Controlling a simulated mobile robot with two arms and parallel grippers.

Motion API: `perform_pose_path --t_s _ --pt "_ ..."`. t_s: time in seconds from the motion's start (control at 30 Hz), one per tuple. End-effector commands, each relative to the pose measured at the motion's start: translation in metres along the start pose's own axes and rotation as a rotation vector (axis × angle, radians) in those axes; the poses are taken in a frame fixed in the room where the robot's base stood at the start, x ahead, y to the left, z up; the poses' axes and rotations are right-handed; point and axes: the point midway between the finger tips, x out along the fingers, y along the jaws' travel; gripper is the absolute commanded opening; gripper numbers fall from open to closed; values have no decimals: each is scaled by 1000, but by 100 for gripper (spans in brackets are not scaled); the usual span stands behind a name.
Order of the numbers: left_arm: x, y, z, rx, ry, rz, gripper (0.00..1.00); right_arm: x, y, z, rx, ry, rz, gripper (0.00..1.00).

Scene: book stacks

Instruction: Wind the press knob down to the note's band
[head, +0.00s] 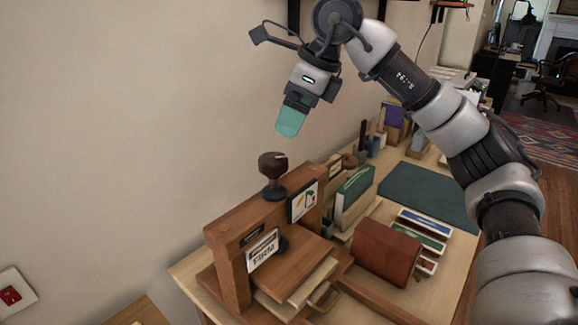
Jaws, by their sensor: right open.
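A wooden book press (233,262) stands on the near left part of the workbench. Its dark brown knob (272,164) sits on a dark screw at the top of the crossbeam. A white note (263,250) with a black band and large lettering is fixed to the front of the beam. A second card (304,200) with a small picture is on the beam further right. My right gripper (289,122), with teal fingers, is open and points down above the knob, apart from it. My left gripper is out of view.
A reddish-brown block (387,252), upright green books (354,196) and flat boxes (424,222) lie right of the press. A dark green mat (428,194) is clear. The wall is close behind the press. A red switch (9,295) is at lower left.

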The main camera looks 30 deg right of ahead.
Motion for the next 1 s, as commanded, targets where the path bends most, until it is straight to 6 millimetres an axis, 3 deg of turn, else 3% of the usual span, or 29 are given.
perform_pose_path --t_s 0.2,0.5,0.7,1.0 --pt "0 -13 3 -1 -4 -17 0 36 0 -1 2 4 2 84" --pt "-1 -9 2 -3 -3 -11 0 87 0 -1 4 1 0 84" --pt "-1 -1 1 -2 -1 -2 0 101 0 -1 3 0 0 84" --pt "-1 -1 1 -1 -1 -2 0 102 0 -1 3 -1 -1 81"
